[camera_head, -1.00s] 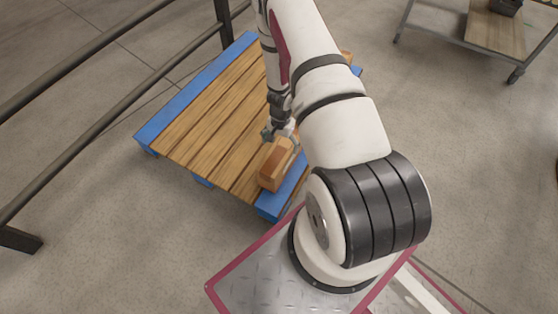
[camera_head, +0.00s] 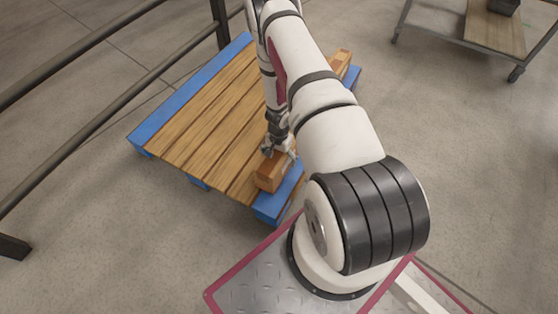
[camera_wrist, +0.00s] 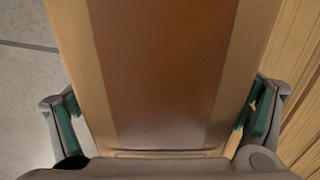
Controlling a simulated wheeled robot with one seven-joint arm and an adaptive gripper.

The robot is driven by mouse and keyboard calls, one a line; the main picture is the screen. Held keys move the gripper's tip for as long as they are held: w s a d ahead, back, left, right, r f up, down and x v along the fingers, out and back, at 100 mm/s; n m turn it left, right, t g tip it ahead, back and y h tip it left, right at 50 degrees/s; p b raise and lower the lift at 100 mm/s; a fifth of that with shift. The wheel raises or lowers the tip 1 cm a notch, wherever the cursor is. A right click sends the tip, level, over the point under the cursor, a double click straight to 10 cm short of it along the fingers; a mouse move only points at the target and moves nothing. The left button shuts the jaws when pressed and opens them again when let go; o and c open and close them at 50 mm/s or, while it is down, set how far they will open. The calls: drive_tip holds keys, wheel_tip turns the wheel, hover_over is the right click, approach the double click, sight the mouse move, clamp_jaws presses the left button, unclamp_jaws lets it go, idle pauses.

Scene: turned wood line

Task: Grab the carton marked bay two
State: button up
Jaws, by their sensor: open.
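A brown carton (camera_head: 268,175) with a darker band along its top lies on the near right edge of a wooden pallet with blue edges (camera_head: 190,128). My gripper (camera_head: 280,153) is over the carton's far part. In the wrist view the carton (camera_wrist: 160,70) fills the middle, and the open fingers (camera_wrist: 165,115) stand one on each side of it. A narrow gap shows at the right finger; contact at the left cannot be told. No bay marking can be read on it.
A second brown carton (camera_head: 343,58) sits at the pallet's far right, partly behind my arm. Dark railings (camera_head: 95,110) run along the left. A wheeled cart (camera_head: 490,30) with a dark object stands at the upper right. Floor at the right is clear.

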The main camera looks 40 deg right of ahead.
drive_tip(key=c, duration=1.4)
drive_tip(key=shift+r, duration=0.1)
